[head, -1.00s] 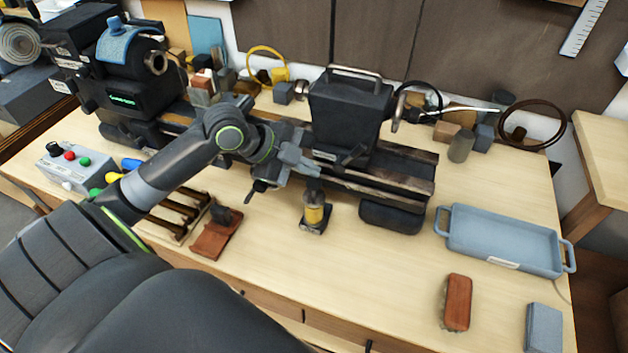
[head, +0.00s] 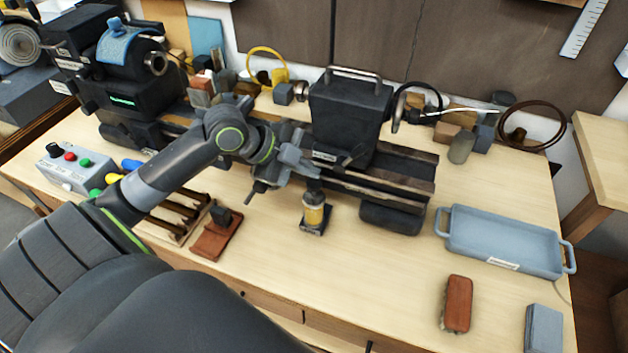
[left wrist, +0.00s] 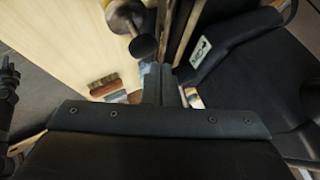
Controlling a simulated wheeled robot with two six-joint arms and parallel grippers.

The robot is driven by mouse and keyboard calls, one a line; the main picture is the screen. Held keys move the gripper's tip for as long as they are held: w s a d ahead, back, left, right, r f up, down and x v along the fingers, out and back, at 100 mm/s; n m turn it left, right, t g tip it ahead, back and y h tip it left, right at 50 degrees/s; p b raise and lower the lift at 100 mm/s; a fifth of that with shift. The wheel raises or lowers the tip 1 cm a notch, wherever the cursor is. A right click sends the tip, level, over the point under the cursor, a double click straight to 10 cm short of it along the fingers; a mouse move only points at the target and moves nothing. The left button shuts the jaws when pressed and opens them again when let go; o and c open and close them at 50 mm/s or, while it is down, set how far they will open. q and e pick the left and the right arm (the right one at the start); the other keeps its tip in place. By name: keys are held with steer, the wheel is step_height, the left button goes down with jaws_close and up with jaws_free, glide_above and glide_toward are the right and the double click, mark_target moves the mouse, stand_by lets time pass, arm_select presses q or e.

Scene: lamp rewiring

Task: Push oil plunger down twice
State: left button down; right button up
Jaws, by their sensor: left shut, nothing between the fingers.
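My left gripper (head: 305,168) is shut and empty, just above the plunger in the head view. In the left wrist view, the plunger's round dark cap (left wrist: 143,46) shows close beside the shut fingertips (left wrist: 158,76). I cannot tell whether they touch it. My right gripper is not in view.
The lathe bed (head: 400,172) and its dark tailstock (head: 348,112) stand right behind the oiler. A blue tray (head: 500,240), a brush (head: 457,303) and a grey-blue block (head: 543,329) lie to the right. A control box (head: 75,166) is at left. The tabletop before the oiler is clear.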

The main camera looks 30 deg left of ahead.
mark_target(314, 182)
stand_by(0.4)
arm_select(q)
steer(key=shift+f, duration=0.15)
steer(key=shift+f+b, duration=0.3)
steer(key=shift+b, duration=0.05)
steer(key=shift+f+b, duration=1.1)
steer(key=shift+f, duration=0.2)
stand_by(1.1)
steer(key=shift+r, duration=0.15)
steer(key=shift+r+p, duration=1.5)
steer(key=shift+r, duration=0.1)
step_height(314, 182, up, 5)
steer(key=p, duration=0.4)
